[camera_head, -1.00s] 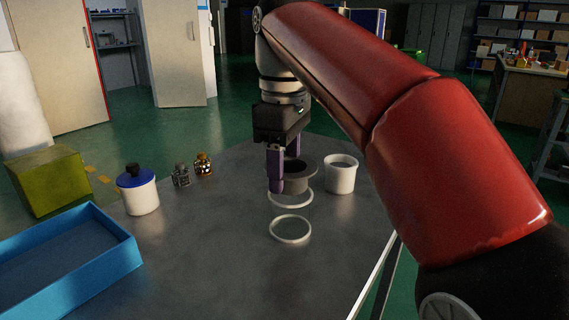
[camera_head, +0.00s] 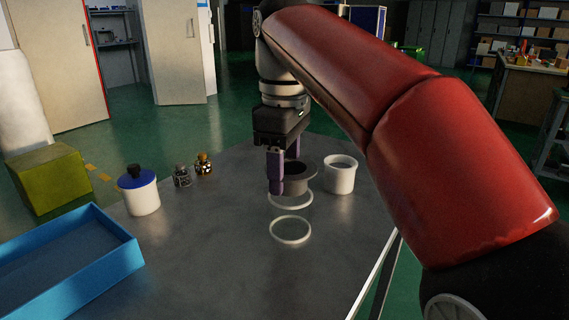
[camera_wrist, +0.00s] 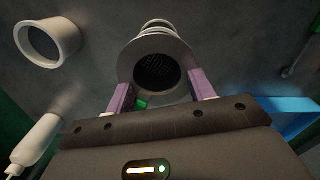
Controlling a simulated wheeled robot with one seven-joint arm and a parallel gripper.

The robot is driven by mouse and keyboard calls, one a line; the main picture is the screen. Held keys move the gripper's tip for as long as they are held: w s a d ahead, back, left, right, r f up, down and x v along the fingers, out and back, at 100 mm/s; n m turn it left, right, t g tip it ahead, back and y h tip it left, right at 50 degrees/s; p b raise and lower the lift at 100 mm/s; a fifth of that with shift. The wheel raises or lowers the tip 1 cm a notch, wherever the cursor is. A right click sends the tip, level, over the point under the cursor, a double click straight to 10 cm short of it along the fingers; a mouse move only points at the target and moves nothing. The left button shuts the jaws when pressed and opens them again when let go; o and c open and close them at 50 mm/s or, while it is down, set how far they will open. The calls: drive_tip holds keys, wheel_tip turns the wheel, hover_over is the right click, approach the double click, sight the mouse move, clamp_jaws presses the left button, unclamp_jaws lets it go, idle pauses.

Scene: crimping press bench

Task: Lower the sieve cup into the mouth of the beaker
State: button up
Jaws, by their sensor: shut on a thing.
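The sieve cup (camera_head: 302,178) is dark grey with a wide flat rim. My gripper (camera_head: 288,176) is shut on it, one finger on each side. The wrist view looks into the cup's open top (camera_wrist: 158,70) and its mesh bottom, between the purple fingers (camera_wrist: 162,92). The cup looks upright, close above the table; its exact height is hard to tell. The beaker (camera_head: 341,178), white, open and upright, stands just right of the cup and apart from it. It also shows at upper left in the wrist view (camera_wrist: 70,40). Its mouth looks empty.
Two pale rings lie on the grey table: one (camera_head: 290,230) in front, another (camera_head: 292,205) partly hidden by the cup. A blue-lidded white jar (camera_head: 143,197), two small jars (camera_head: 182,176) (camera_head: 203,164) and a blue tray (camera_head: 130,262) are at left. The right front is clear.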

drive_tip(key=shift+f+b, duration=0.75)
drive_tip(key=shift+f, duration=0.3)
drive_tip(key=o, duration=1.1)
wheel_tip(320, 180, up, 8)
drive_tip(key=p, duration=0.3)
drive_tip(key=shift+s, duration=0.1)
